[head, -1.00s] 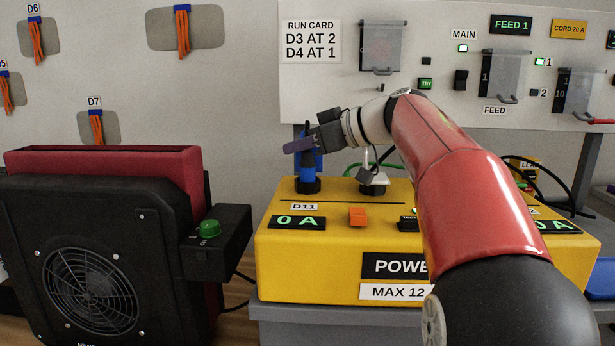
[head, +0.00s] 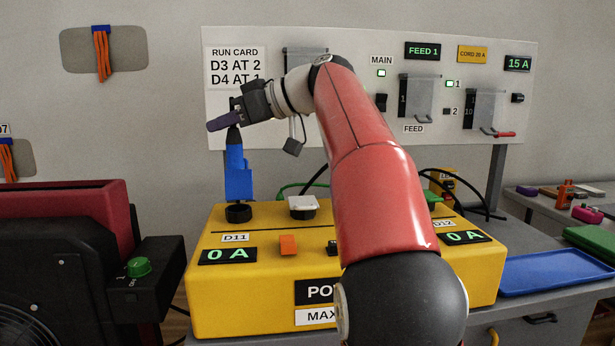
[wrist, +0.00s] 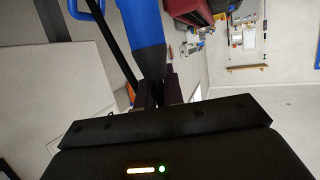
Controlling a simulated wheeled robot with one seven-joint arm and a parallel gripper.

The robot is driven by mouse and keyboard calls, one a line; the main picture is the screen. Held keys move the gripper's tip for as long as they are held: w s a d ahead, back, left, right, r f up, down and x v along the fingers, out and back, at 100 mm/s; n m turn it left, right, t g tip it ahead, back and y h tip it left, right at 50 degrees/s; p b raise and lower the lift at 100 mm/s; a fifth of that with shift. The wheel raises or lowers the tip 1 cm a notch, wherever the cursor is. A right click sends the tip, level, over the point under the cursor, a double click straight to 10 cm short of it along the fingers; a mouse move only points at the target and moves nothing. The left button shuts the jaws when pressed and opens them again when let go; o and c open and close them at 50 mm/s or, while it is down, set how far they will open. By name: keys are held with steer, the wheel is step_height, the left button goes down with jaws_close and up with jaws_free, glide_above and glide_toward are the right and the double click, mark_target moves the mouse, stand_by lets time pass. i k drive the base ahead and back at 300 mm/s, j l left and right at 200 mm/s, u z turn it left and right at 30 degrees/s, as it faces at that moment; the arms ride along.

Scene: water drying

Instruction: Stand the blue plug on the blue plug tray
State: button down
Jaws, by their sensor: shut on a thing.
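The blue plug (head: 238,175) hangs upright below my gripper (head: 230,126), which is shut on its dark top end. The plug is over the black round socket (head: 238,213) at D11 on the yellow power box; I cannot tell whether its lower end is clear of the socket. In the wrist view, the blue plug (wrist: 140,25) extends from between the fingers (wrist: 160,90). A blue tray (head: 558,272), which looks empty, lies at the right of the head view, well away from my gripper. Its right part is cut off by the picture edge.
The yellow power box (head: 225,300) stands between the plug and the tray. A dark fan heater (head: 60,270) is at left. Black cables (head: 455,190) loop behind the box.

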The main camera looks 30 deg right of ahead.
mark_target(509, 275)
steer(key=k+u, duration=0.1)
steer(key=u, duration=0.2)
steer(key=z, duration=0.45)
steer(key=j+z, duration=0.1)
steer(key=z, duration=0.35)
steer(key=k+z, duration=0.1)
steer(key=z, duration=0.75)
steer(key=k+z, duration=0.1)
steer(key=z, duration=0.8)
steer(key=k, duration=0.05)
